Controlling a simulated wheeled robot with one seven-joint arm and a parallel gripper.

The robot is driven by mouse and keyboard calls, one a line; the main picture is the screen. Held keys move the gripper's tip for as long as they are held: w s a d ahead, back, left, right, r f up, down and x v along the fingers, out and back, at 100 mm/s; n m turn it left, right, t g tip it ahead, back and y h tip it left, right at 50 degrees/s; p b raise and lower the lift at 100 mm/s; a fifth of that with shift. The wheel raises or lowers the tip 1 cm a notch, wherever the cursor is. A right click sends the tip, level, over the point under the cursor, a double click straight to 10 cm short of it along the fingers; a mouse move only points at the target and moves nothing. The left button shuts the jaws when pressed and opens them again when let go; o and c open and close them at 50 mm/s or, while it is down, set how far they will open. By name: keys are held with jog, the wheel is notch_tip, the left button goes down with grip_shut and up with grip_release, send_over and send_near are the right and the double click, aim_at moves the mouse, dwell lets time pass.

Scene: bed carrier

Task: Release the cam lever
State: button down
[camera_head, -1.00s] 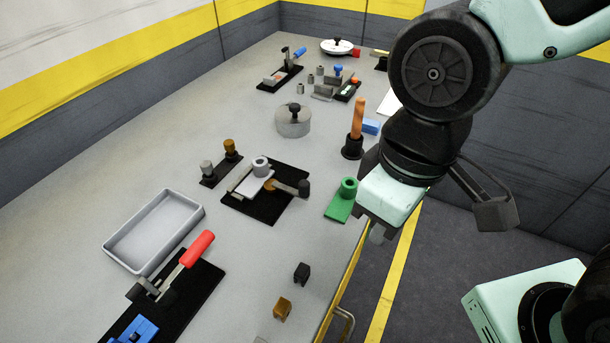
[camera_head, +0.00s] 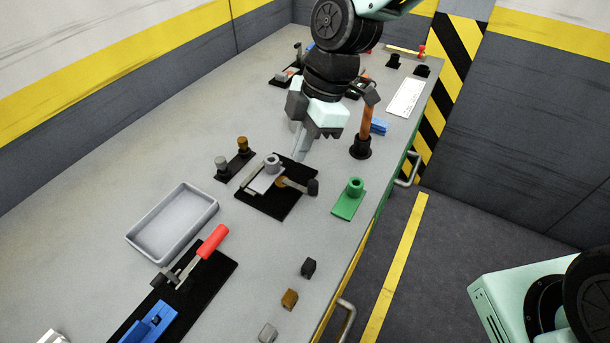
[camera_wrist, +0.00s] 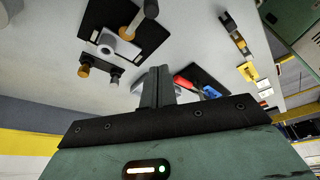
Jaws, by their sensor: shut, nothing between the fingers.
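The cam lever (camera_head: 297,185) has a brown pivot end and a dark knob (camera_head: 313,187). It lies at the right of a black base plate (camera_head: 268,207) that also carries a pale block and a grey ring (camera_head: 272,162). In the wrist view the lever (camera_wrist: 137,24) shows at the upper left, its knob near the top edge. My gripper (camera_head: 300,156) is shut and empty, with its fingers pointing down just behind the plate in the head view. The fingers (camera_wrist: 158,86) show shut together in the wrist view, apart from the lever.
A red-handled clamp (camera_head: 206,248) on a black plate and a grey tray (camera_head: 132,243) stand to the left. A green holder (camera_head: 348,198) and a wooden-handled tool (camera_head: 365,130) stand to the right. Two knobbed posts (camera_head: 232,160) stand left of the plate. Small blocks lie near the front edge.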

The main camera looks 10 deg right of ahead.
jog(key=shift+f, duration=0.1)
jog(key=p, duration=0.1)
send_over(296, 183)
jog(key=s+a, duration=0.2)
jog(key=s, duration=0.3)
notch_tip(296, 183, down, 9)
jog(key=shift+a+r, duration=0.1)
jog(key=shift+r, duration=0.05)
jog(key=shift+w+d+f, duration=0.15)
jog(key=shift+d+f, duration=0.05)
jog(key=shift+f, duration=0.05)
jog(key=shift+w+d+p, duration=0.15)
jog(key=shift+d+p, duration=0.2)
jog(key=shift+d, duration=0.25)
jog(key=shift+w+d+p, duration=0.15)
jog(key=shift+d+p, duration=0.15)
jog(key=shift+d, duration=0.25)
jog(key=shift+w+d, duration=0.15)
jog(key=shift+d, duration=0.35)
